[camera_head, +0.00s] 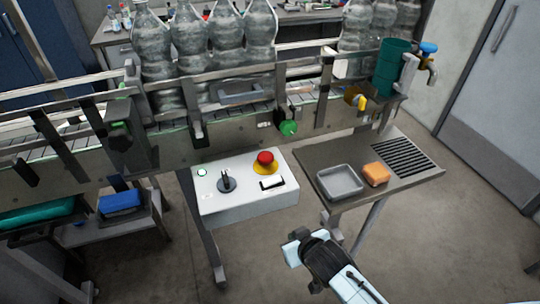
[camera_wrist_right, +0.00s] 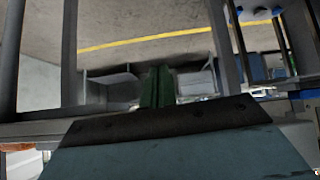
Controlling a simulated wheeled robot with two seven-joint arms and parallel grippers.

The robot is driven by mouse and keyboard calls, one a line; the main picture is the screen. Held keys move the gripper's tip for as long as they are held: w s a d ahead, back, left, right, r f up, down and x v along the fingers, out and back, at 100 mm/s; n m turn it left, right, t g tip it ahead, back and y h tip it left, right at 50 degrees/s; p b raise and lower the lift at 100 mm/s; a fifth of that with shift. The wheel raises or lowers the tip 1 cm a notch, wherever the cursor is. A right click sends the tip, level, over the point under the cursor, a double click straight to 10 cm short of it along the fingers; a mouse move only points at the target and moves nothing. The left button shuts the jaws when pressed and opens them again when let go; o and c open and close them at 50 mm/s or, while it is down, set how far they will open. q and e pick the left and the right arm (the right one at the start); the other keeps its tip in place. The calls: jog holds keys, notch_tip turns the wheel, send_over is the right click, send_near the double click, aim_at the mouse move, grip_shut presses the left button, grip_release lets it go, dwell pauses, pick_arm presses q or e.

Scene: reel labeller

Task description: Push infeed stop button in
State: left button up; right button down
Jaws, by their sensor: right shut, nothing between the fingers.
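The infeed stop button appears to be the red mushroom button (camera_head: 265,158) on a yellow base. It sits on top of a light grey control box (camera_head: 245,208) below the conveyor, and it looks raised. My right gripper (camera_head: 296,241) is shut and empty. In the head view it shows below and a little right of the box, apart from the button. The button cannot be made out in the right wrist view. My left gripper is not in view.
The box also carries a black knob (camera_head: 226,181), a white rocker switch (camera_head: 272,183) and a pale green light (camera_head: 202,172). Right of it, a metal shelf (camera_head: 418,183) holds a grey tray (camera_head: 340,182) and an orange sponge (camera_head: 375,174). Bottles (camera_head: 190,45) stand on the conveyor.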

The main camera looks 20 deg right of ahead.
jog(key=w+a+r+m+t, duration=0.1)
jog(key=r+t, duration=0.1)
jog(key=r, duration=1.1)
jog(key=w+a+r+t, duration=0.1)
jog(key=w+r+t, duration=0.1)
jog(key=r, duration=1.2)
jog(key=shift+m+t+y+p, duration=0.3)
jog(key=shift+m+t+p, duration=0.15)
jog(key=shift+t, duration=0.35)
jog(key=shift+r, duration=0.1)
send_over(271, 160)
notch_tip(271, 160, down, 3)
jog(key=f, duration=0.3)
jog(key=shift+s+a, duration=0.15)
jog(key=shift+s, duration=0.1)
jog(key=shift+s+a+f, duration=0.1)
jog(key=shift+f, duration=0.45)
